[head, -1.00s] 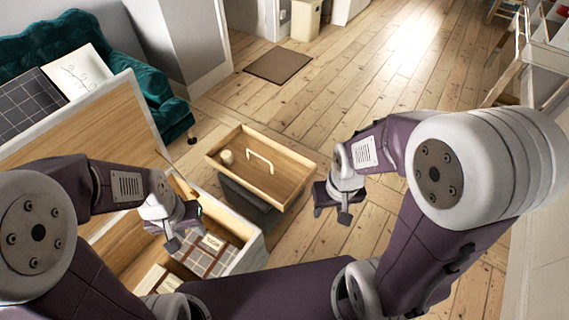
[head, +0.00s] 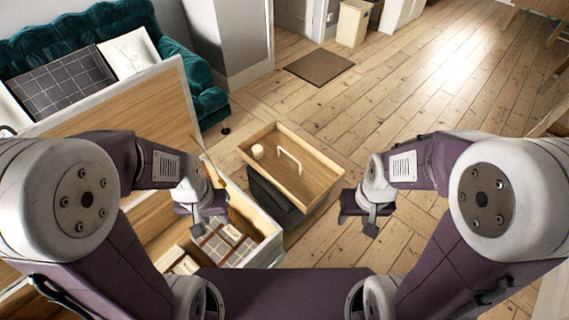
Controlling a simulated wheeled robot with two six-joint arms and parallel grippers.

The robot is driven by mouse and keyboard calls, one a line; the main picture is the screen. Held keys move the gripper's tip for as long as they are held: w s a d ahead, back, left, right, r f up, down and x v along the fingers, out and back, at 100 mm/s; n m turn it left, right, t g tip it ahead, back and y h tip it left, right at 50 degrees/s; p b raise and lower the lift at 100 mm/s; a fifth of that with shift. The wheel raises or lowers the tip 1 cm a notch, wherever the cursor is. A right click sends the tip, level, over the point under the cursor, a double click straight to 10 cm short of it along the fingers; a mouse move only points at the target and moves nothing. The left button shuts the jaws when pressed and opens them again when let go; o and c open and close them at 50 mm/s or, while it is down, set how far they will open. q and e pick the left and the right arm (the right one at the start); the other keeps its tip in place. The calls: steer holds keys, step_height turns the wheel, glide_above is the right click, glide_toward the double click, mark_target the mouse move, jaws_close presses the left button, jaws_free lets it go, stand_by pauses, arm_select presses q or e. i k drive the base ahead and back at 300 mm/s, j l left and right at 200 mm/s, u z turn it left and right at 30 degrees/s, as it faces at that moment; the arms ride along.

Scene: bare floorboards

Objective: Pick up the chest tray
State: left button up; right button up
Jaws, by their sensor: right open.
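The chest tray (head: 318,180) is a shallow, open wooden tray with a light handle (head: 289,160) standing up in its middle. It rests on a dark block or stool (head: 268,195), just beyond the open chest (head: 262,252). A small pale round object (head: 257,151) sits in its left end. My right gripper (head: 368,222) is open and empty, to the right of the tray and apart from it. My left gripper (head: 207,224) hangs over the chest, left of the tray; its fingers are too small and overlapped to tell open from shut. Neither gripper touches the tray.
The open chest, its lid raised (head: 120,105), holds folded checked cloth (head: 228,243) and other items. A green sofa (head: 195,75) stands behind the lid. A brown mat (head: 320,67) lies on the floor beyond the tray. The floorboards to the right are clear.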

mark_target(301, 173)
steer(key=i+l+u, duration=0.25)
steer(key=l+u, duration=0.25)
steer(key=i+l+u, duration=0.15)
steer(key=l+u, duration=1.3)
steer(key=k+l, duration=0.05)
steer(key=l, duration=0.05)
